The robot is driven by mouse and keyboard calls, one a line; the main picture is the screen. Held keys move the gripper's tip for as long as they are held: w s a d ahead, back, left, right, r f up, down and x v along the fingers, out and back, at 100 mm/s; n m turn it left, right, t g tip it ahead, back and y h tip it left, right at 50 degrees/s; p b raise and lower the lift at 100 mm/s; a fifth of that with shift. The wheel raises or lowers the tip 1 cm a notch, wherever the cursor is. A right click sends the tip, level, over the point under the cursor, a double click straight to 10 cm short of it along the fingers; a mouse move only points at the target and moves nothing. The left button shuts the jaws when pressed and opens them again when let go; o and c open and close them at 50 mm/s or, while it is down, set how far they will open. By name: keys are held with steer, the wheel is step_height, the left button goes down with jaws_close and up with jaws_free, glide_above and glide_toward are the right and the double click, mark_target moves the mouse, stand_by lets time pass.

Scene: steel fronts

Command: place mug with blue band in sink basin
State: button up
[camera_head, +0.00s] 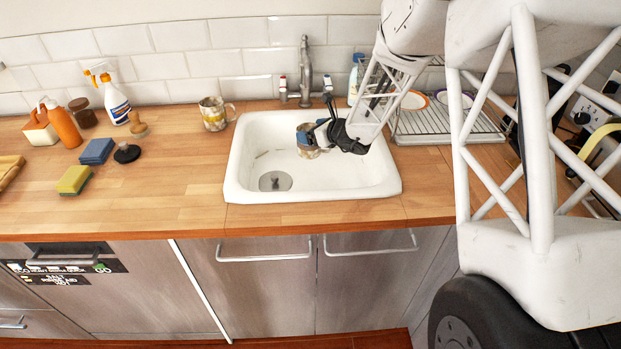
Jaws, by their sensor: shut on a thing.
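The white sink basin (240,178) is set in the wooden counter, with its drain showing at the lower left. My gripper (318,138) is over the right part of the basin, reaching in from the right. It is shut on the mug with blue band (306,141), which is partly hidden by the fingers. The mug is within the basin's outline; I cannot tell whether it touches the bottom.
Another mug (214,113) stands on the counter left of the basin. The tap (305,72) rises behind the basin. A wire dish rack (440,125) with plates is at right. Sponges (97,151), a dark stopper-like thing (127,153) and bottles (62,124) stand at left.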

mark_target(313, 155)
steer(key=shift+f, duration=3)
steer(key=shift+f, duration=1.9)
steer(key=shift+f, duration=0.15)
steer(key=o, duration=1.2)
steer(key=shift+c, duration=0.2)
steer(key=shift+r, duration=0.2)
steer(key=shift+v, duration=1.95)
steer(key=shift+s, duration=0.1)
